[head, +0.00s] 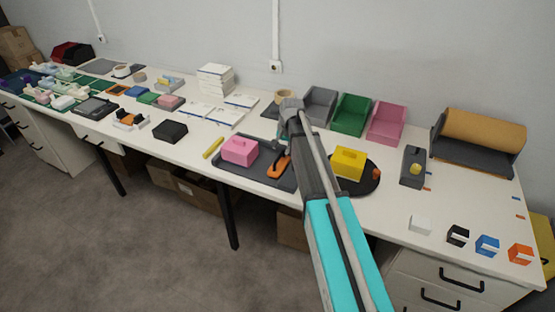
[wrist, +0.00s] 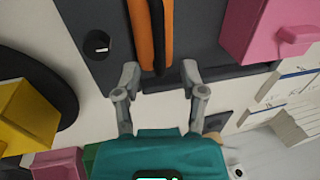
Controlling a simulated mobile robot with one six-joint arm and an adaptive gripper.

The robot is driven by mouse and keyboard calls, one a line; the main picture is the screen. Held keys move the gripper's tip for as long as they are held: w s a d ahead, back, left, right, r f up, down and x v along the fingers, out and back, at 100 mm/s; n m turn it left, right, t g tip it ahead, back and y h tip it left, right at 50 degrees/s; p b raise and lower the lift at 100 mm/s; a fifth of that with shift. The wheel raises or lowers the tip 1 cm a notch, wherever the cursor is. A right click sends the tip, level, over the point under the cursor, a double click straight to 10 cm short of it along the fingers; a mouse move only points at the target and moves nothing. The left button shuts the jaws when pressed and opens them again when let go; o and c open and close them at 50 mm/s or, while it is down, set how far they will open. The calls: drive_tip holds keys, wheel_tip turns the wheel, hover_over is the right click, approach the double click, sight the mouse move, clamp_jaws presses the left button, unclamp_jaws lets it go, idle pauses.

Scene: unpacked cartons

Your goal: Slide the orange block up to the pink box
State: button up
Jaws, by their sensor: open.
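The orange block (head: 279,167) is a long piece with a dark strip along its middle, lying in the dark tray (head: 229,170). It also shows in the wrist view (wrist: 164,35), at the top. The pink box (head: 240,150), with a raised knob, stands in the same tray to the left of the block in the head view. In the wrist view the pink box (wrist: 255,30) is at right, with a gap of tray between. My gripper (wrist: 160,73) is open, its fingertips either side of the block's near end; contact cannot be told.
A yellow box (head: 348,163) on a black round plate stands to the right of the tray. Grey, green and pink open bins (head: 385,123) stand behind. A yellow stick (head: 213,148) lies left of the tray. White packets lie behind the tray.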

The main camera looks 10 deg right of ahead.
sight(279, 156)
drive_tip(key=shift+w+a+f+b, duration=0.1)
drive_tip(key=shift+a+f+b, duration=0.05)
drive_tip(key=shift+f+b, duration=0.75)
drive_tip(key=shift+w+a+f+b, duration=0.1)
drive_tip(key=shift+a+f+b, duration=0.05)
drive_tip(key=shift+f+b, duration=0.7)
drive_tip(key=shift+f, duration=0.15)
drive_tip(key=shift+c, duration=0.2)
clamp_jaws()
